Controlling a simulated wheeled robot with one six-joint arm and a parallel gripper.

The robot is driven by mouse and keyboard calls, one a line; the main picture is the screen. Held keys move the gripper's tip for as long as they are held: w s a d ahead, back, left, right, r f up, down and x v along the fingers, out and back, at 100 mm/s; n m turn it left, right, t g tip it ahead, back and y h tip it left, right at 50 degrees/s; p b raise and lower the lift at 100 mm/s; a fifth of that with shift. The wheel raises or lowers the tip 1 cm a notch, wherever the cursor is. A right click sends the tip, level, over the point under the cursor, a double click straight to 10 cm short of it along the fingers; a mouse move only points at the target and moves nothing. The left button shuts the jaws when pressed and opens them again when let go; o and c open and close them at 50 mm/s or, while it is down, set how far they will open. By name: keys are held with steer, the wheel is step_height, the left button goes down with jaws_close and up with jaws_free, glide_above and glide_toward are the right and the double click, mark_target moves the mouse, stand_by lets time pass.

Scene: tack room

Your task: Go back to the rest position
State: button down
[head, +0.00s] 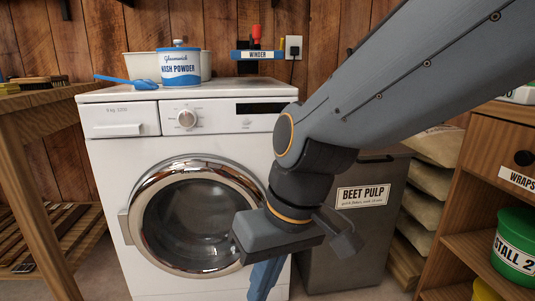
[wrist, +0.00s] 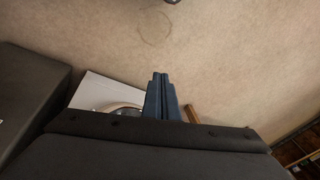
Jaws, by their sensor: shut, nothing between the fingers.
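My gripper (head: 262,283) hangs pointing down in front of the washing machine (head: 110,160), at the right side of its round door. Its blue fingers are together and empty. In the wrist view the fingers (wrist: 161,82) show closed over the bare beige floor (wrist: 230,60). My arm comes in from the upper right in the head view and hides part of the machine's right edge and of the bin behind it.
A wash powder tin (head: 180,66) and a blue scoop (head: 130,82) stand on the machine. A grey beet pulp bin (head: 345,245) is at its right. A wooden bench (head: 25,150) stands left, a wooden cabinet (head: 470,190) with a green tub (head: 514,245) right.

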steer(key=s+h+p, duration=0.1)
steer(key=s, duration=0.5)
steer(key=d+r+m+p, duration=0.2)
steer(key=d+r+p, duration=0.4)
steer(key=r+p, duration=0.3)
steer(key=d+r+m+h+p, duration=0.1)
steer(key=d+r+p, duration=0.6)
steer(key=p, duration=0.9)
steer(key=d+r+m+h+p, duration=0.1)
steer(key=d+r+m+p, duration=0.2)
steer(key=d+r+p, duration=0.4)
step_height(320, 180, up, 6)
steer(key=p, duration=0.6)
steer(key=shift+w+d+f+g, duration=0.15)
steer(key=shift+w+d+g, duration=0.05)
steer(key=shift+d+g, duration=0.1)
